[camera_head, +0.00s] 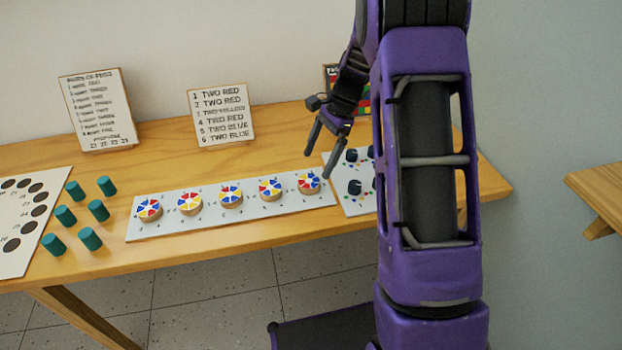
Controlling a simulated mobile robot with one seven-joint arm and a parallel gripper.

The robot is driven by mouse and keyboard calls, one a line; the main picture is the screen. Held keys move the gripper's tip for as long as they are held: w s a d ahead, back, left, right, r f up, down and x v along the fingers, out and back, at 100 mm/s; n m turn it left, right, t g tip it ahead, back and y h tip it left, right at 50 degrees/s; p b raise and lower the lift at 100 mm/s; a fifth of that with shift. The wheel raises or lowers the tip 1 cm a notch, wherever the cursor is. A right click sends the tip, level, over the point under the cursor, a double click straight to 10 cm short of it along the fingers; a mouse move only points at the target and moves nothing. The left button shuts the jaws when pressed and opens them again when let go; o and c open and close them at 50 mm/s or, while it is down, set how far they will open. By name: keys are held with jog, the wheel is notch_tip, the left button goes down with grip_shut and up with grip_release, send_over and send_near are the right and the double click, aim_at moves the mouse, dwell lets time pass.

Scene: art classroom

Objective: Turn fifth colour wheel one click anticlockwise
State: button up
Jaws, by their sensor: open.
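A pale board (211,222) on the table bears a row of round colour wheels with red, blue, yellow and white sectors. The wheel furthest right, fifth from the left (308,183), is near the board's right end. The others are the first (149,209), second (190,204), third (231,197) and fourth (270,189). My gripper (319,165) is open and empty, pointing down. In the picture its fingertips are just above and right of the fifth wheel, apart from it; their exact height is unclear.
A second board with black knobs (355,187) is right of the wheels, partly hidden by my arm. Teal pegs (65,216) stand at left beside a holed board (20,258). Two signs (98,110) (221,114) stand behind; one lists two-colour lines. A wooden edge (598,193) is at far right.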

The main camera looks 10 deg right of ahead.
aim_at(309, 180)
jog(key=x, duration=0.6)
jog(key=shift+b, duration=0.35)
jog(key=c, duration=1.3)
jog(key=shift+c, duration=0.2)
jog(key=shift+r, duration=0.1)
jog(key=n+g+p, duration=0.1)
jog(key=n+p, duration=0.1)
jog(key=n, duration=0.1)
jog(key=shift+w+r+h, duration=0.1)
jog(key=shift+h, duration=0.2)
jog(key=n+p, duration=0.1)
jog(key=n, duration=0.1)
jog(key=shift+n+g+h, duration=0.3)
jog(key=shift+n+g, duration=0.1)
jog(key=n+h+p, duration=0.1)
jog(key=n, duration=0.1)
jog(key=n+g+p, duration=0.1)
jog(key=n, duration=0.2)
jog(key=shift+w+a+h, duration=0.15)
jog(key=shift+h, duration=0.25)
jog(key=shift+n, duration=0.4)
